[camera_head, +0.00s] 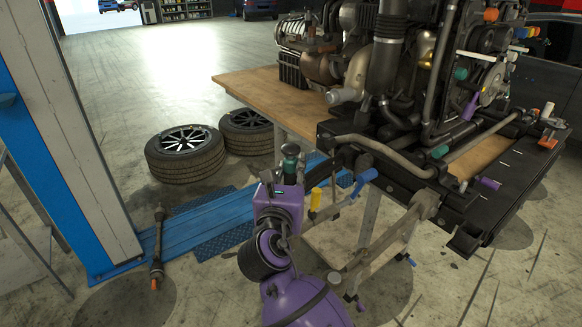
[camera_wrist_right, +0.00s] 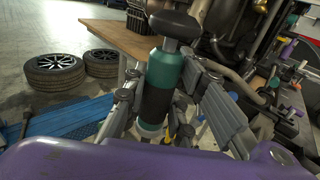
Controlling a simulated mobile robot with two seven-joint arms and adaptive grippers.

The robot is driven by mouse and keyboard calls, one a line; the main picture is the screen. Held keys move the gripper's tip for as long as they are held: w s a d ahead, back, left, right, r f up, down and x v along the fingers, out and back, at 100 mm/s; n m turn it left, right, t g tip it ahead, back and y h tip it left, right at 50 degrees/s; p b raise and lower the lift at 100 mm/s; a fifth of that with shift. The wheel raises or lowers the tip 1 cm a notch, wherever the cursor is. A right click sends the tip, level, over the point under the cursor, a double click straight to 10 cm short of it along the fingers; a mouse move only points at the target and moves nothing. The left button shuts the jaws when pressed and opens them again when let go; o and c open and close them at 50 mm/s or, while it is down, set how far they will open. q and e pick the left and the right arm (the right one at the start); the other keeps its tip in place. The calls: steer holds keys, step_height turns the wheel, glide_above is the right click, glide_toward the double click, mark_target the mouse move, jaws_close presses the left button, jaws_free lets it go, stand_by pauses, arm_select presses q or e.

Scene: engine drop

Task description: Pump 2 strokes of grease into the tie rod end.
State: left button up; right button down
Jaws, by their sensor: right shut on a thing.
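My right gripper (camera_head: 290,172) comes up from the bottom centre of the head view, beside the front corner of the engine bench. It is shut on a grease pump (camera_head: 290,150), a teal and black cylinder with a dark knob on top. In the right wrist view the pump (camera_wrist_right: 162,85) stands roughly upright between the grey fingers (camera_wrist_right: 160,110), with a pale lower end. A grey rod with a blue end (camera_head: 364,181) and a yellow piece (camera_head: 316,198) lies just right of the gripper. I cannot tell for certain which part is the tie rod end. My left gripper is out of view.
The engine (camera_head: 400,70) on its black frame fills the right side above a wooden bench top (camera_head: 245,85). Two wheels (camera_head: 185,152) lie on the floor to the left. A blue and white lift post (camera_head: 75,130) and a loose shaft (camera_head: 157,250) are further left. Open floor lies beyond.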

step_height(320, 180, down, 6)
steer(key=shift+r, duration=0.15)
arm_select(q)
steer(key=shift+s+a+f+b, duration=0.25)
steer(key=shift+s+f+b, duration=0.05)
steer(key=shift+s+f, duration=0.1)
arm_select(e)
steer(key=shift+f, duration=0.35)
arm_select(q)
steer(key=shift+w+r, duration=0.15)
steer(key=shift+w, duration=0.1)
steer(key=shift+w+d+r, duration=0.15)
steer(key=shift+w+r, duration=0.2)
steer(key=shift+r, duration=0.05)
arm_select(e)
steer(key=shift+f, duration=0.15)
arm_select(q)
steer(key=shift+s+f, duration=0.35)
arm_select(e)
steer(key=shift+s+f, duration=0.1)
steer(key=shift+f, duration=0.6)
stand_by(0.5)
steer(key=shift+r+p, duration=0.35)
steer(key=shift+r, duration=0.3)
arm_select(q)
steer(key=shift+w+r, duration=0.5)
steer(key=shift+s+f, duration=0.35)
arm_select(e)
steer(key=shift+f, duration=0.65)
stand_by(0.4)
